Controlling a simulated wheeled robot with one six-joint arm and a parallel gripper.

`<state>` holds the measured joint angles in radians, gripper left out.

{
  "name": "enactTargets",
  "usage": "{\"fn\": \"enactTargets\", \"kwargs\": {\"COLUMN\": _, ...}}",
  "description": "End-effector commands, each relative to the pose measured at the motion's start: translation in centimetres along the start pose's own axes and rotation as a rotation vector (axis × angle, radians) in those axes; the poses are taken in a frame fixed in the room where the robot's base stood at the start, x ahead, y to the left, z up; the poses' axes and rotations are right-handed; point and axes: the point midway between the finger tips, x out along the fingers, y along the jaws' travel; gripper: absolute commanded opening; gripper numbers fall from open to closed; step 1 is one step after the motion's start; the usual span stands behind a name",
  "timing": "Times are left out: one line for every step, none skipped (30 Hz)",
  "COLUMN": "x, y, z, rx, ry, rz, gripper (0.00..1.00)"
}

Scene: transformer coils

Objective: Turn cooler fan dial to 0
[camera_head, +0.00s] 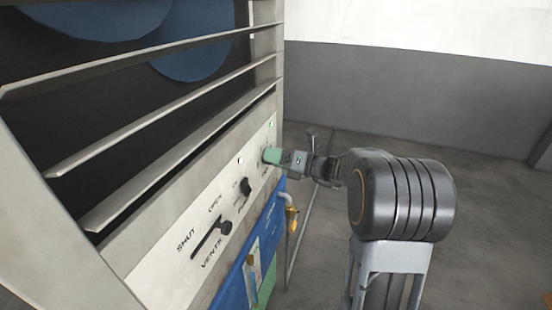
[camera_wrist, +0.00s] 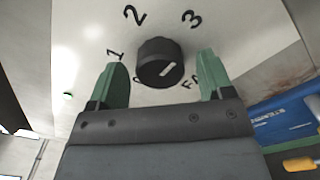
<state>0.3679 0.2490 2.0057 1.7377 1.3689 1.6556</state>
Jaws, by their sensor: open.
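The fan dial (camera_wrist: 158,60) is a round black knob on a pale panel in the wrist view, with the numbers 1, 2 and 3 around its upper side. A slanted white mark sits low and right on its face. A partly hidden character, perhaps the 0, shows at its lower left; partly hidden lettering is at right. My gripper (camera_wrist: 163,62) is open, one green finger on each side of the dial, with visible gaps. In the head view my gripper (camera_head: 273,156) is at the panel's far end and hides the dial.
A vents slider (camera_head: 225,227) marked SHUT and OPEN and another black knob (camera_head: 246,187) are on the same panel. Slats (camera_head: 165,125) run above. A yellow-handled valve (camera_head: 292,213) and a blue panel (camera_head: 232,291) are below.

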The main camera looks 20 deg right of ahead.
Motion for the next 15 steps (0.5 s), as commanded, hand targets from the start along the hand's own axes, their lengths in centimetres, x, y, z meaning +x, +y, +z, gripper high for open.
{"fn": "enactTargets", "kwargs": {"x": 0.0, "y": 0.0, "z": 0.0, "rx": 0.0, "ry": 0.0, "rz": 0.0, "gripper": 0.74}}
{"fn": "enactTargets", "kwargs": {"x": -0.01, "y": 0.0, "z": 0.0, "rx": 0.0, "ry": 0.0, "rz": 0.0, "gripper": 0.74}}
{"fn": "enactTargets", "kwargs": {"x": -0.01, "y": 0.0, "z": 0.0, "rx": 0.0, "ry": 0.0, "rz": 0.0, "gripper": 0.74}}
{"fn": "enactTargets", "kwargs": {"x": -0.01, "y": 0.0, "z": 0.0, "rx": 0.0, "ry": 0.0, "rz": 0.0, "gripper": 0.73}}
{"fn": "enactTargets", "kwargs": {"x": -0.02, "y": 0.0, "z": 0.0, "rx": 0.0, "ry": 0.0, "rz": 0.0, "gripper": 0.7}}
{"fn": "enactTargets", "kwargs": {"x": -0.02, "y": 0.0, "z": 0.0, "rx": 0.0, "ry": 0.0, "rz": 0.0, "gripper": 0.66}}
{"fn": "enactTargets", "kwargs": {"x": -0.02, "y": 0.0, "z": 0.01, "rx": 0.0, "ry": 0.0, "rz": 0.0, "gripper": 0.63}}
{"fn": "enactTargets", "kwargs": {"x": -0.03, "y": 0.0, "z": 0.0, "rx": 0.0, "ry": 0.0, "rz": 0.0, "gripper": 0.6}}
{"fn": "enactTargets", "kwargs": {"x": -0.03, "y": 0.0, "z": 0.0, "rx": 0.0, "ry": 0.0, "rz": 0.0, "gripper": 0.57}}
{"fn": "enactTargets", "kwargs": {"x": -0.03, "y": 0.0, "z": 0.0, "rx": 0.0, "ry": 0.0, "rz": 0.0, "gripper": 0.54}}
{"fn": "enactTargets", "kwargs": {"x": -0.03, "y": 0.0, "z": 0.0, "rx": 0.0, "ry": 0.0, "rz": 0.0, "gripper": 0.51}}
{"fn": "enactTargets", "kwargs": {"x": -0.03, "y": 0.0, "z": 0.01, "rx": 0.0, "ry": 0.0, "rz": 0.0, "gripper": 0.47}}
{"fn": "enactTargets", "kwargs": {"x": -0.04, "y": 0.0, "z": 0.01, "rx": 0.0, "ry": 0.0, "rz": 0.0, "gripper": 0.44}}
{"fn": "enactTargets", "kwargs": {"x": -0.04, "y": 0.0, "z": 0.01, "rx": 0.0, "ry": 0.0, "rz": 0.0, "gripper": 0.41}}
{"fn": "enactTargets", "kwargs": {"x": -0.04, "y": 0.0, "z": 0.01, "rx": 0.0, "ry": 0.0, "rz": 0.0, "gripper": 0.37}}
